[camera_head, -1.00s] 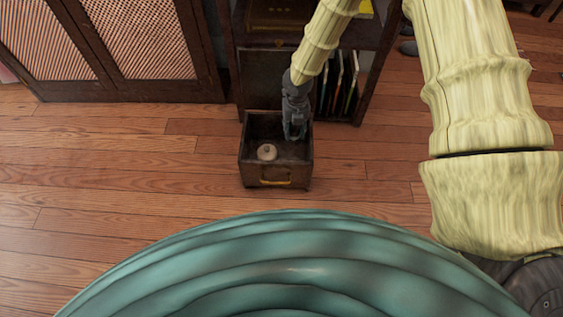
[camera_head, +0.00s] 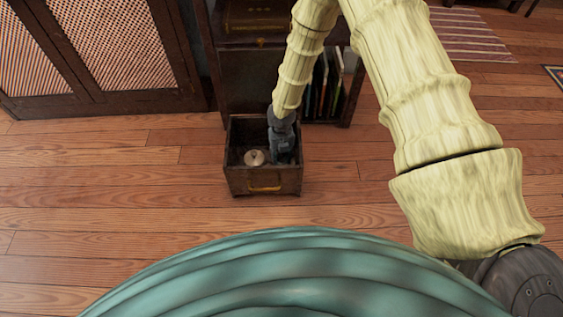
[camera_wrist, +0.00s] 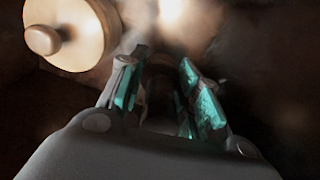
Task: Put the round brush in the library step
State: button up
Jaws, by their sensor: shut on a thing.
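The library step (camera_head: 233,182), seen as a dark open wooden box with a yellow front handle, stands on the floor in the head view. My gripper (camera_head: 284,160) reaches down inside its right part. In the wrist view my gripper (camera_wrist: 158,72) has teal-padded fingers closed around a dark, blurred thing, apparently the round brush (camera_wrist: 160,88); its shape is mostly hidden. A pale round disc with a knob (camera_head: 255,158) lies in the box left of the gripper; it also shows at the upper left of the wrist view (camera_wrist: 75,32), apart from the fingers.
A dark shelf unit (camera_head: 235,90) with upright books (camera_head: 323,85) stands right behind the box. A cabinet with lattice doors (camera_head: 125,50) is at the left. The wooden floor around the box's front and sides is clear.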

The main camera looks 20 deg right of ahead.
aim_at(281, 161)
jog(key=shift+f+b, duration=0.65)
jog(key=shift+f, duration=1.15)
jog(key=shift+f, duration=0.15)
jog(key=o, duration=1)
jog(key=shift+o, duration=0.2)
notch_tip(281, 161, up, 12)
jog(key=p, duration=0.5)
jog(key=shift+p, duration=0.35)
